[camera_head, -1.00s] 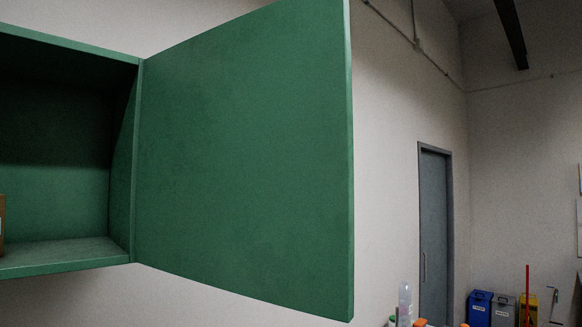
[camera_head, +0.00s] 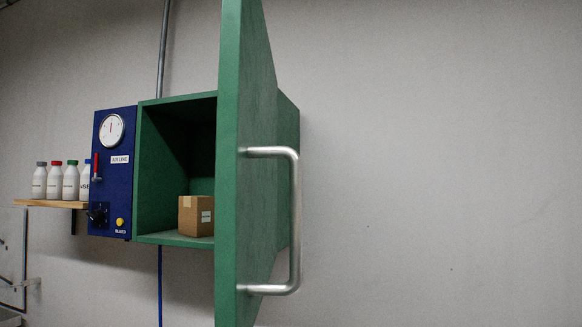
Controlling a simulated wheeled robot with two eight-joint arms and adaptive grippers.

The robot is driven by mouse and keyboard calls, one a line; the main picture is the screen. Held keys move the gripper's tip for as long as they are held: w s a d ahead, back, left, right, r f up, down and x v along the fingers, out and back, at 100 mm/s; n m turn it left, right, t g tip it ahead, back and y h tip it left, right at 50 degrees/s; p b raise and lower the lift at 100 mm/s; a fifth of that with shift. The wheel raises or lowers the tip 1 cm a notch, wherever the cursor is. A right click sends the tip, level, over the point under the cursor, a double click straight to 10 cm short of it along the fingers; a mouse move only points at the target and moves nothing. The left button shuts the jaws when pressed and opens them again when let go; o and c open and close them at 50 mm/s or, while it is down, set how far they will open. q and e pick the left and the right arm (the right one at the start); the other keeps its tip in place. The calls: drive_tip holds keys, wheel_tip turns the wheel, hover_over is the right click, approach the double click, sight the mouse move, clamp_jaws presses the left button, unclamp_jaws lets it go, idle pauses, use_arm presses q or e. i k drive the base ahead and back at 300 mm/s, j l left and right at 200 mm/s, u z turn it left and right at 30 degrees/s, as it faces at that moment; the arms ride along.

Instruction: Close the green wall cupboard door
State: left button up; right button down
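The green wall cupboard (camera_head: 176,240) is mounted on the wall left of centre. Its door (camera_head: 229,170) stands wide open and juts out toward me, seen nearly edge-on. A silver bar handle (camera_head: 295,220) is on the door's right-hand face. The door hides the right part of the cupboard opening. A brown cardboard box (camera_head: 192,216) sits on the cupboard floor, partly behind the door's edge. Neither of my grippers shows in the view.
A dark blue panel (camera_head: 112,180) with a round gauge, a red lever and knobs is directly left of the cupboard. Farther left, several white bottles (camera_head: 54,182) stand on a wooden shelf (camera_head: 45,204). The wall right of the door is bare.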

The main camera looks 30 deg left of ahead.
sight(247, 152)
drive_tip(key=l+u, duration=0.15)
drive_tip(key=u, duration=0.3)
drive_tip(key=l+u, duration=0.1)
drive_tip(key=u, duration=0.35)
drive_tip(key=l+u, duration=0.15)
drive_tip(key=u, duration=0.3)
